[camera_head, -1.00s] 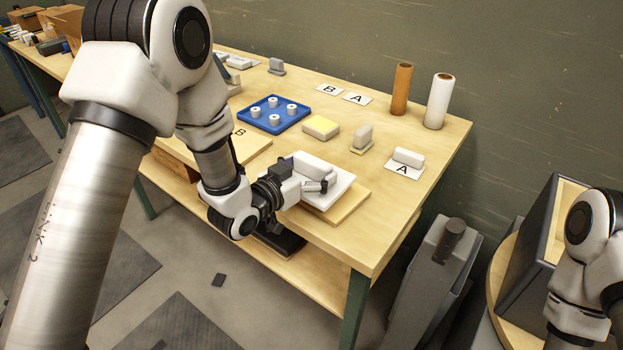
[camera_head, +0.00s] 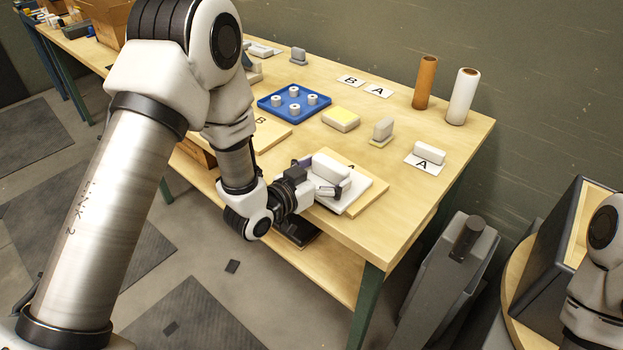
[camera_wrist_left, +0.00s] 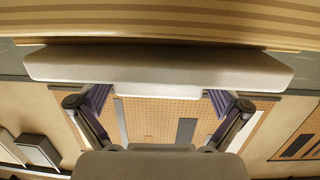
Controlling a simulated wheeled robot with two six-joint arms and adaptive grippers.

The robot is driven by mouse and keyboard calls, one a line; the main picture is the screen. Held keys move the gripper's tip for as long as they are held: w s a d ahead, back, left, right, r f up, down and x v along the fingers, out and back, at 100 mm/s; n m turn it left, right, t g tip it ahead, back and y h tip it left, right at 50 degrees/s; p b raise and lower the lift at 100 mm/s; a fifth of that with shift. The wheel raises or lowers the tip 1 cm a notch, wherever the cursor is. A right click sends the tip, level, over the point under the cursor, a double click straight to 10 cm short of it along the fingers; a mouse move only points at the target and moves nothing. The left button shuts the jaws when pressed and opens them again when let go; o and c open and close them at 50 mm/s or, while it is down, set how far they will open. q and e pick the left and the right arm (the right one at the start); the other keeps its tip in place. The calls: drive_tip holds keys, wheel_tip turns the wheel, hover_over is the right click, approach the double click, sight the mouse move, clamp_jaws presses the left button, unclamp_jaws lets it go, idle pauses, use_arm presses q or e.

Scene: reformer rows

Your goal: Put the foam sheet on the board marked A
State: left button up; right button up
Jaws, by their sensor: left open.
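The foam sheet (camera_head: 352,203) is a flat white slab with a pale block on top. It rests on the wooden board marked A (camera_head: 381,187), near the table's front edge, and its lower edge looks close to the board's front. The letter A on the board shows just behind it. My left gripper (camera_head: 318,188) is at the sheet's left side and is open. In the left wrist view the open fingers (camera_wrist_left: 162,105) stand either side of the block, with gaps, and the sheet (camera_wrist_left: 160,65) spans the picture. My right gripper is out of view.
A board marked B (camera_head: 272,134) lies left of the sheet. Two rolls (camera_head: 462,97) stand at the back right.

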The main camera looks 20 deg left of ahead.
use_arm(q)
drive_tip(key=p+v, duration=0.2)
drive_tip(key=v, duration=0.9)
drive_tip(key=s+f+n+g+y, duration=0.1)
drive_tip(key=s+f+g, duration=0.25)
drive_tip(key=f, duration=0.35)
drive_tip(key=s+a+f+n+g+y, duration=0.1)
drive_tip(key=s+f+g+y, duration=0.2)
drive_tip(key=f, duration=0.5)
drive_tip(key=s+f+n+g, duration=0.1)
drive_tip(key=s+f+g, duration=0.2)
drive_tip(key=s+f, duration=0.3)
drive_tip(key=s+a+f+n+g+y, duration=0.1)
drive_tip(key=s+a+f+g+y, duration=0.1)
drive_tip(key=s+f+g, duration=0.3)
drive_tip(key=s+f, duration=0.3)
drive_tip(key=s, duration=0.4)
drive_tip(key=shift+n, duration=0.4)
